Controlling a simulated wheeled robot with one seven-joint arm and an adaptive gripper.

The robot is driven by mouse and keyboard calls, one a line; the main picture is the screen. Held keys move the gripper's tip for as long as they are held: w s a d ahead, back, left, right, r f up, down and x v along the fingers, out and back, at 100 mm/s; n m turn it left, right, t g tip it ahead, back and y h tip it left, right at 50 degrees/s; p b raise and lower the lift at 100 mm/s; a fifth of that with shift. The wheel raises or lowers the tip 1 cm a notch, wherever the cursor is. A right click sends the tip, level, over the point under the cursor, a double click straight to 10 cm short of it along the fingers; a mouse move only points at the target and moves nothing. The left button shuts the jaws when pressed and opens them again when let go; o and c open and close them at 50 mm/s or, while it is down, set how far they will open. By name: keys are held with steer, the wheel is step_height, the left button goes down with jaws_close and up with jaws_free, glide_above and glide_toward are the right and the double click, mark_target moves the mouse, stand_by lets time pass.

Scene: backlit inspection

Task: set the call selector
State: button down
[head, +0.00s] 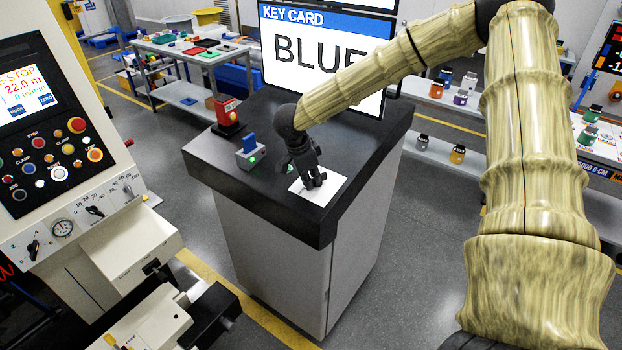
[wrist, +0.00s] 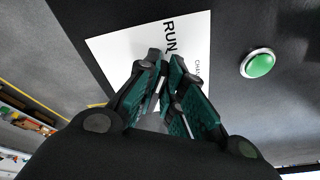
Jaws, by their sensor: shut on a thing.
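A white label plate (head: 334,190) lies on the dark counter top, partly covered by my gripper. In the wrist view the plate (wrist: 112,48) shows "RUN" and the start of another word, "CHAN", with the rest hidden. My gripper (head: 316,180) reaches down over the plate. In the wrist view its teal-padded fingers (wrist: 168,78) are closed together over the plate on a small grey part, which I take to be the selector knob. The fingers hide most of it, so I cannot tell which way it points.
A round green button (wrist: 260,63) sits beside the plate. A grey holder with a blue card (head: 250,141) and a red box (head: 227,112) stand on the counter (head: 212,143). A screen (head: 285,45) behind reads "KEY CARD" and "BLUE", partly hidden by my arm. A machine panel (head: 50,115) stands left.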

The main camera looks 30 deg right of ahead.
steer(key=c, duration=1.5)
jaws_free()
steer(key=shift+f, duration=0.1)
steer(key=shift+c, duration=0.2)
steer(key=v, duration=1.2)
steer(key=shift+f, duration=0.1)
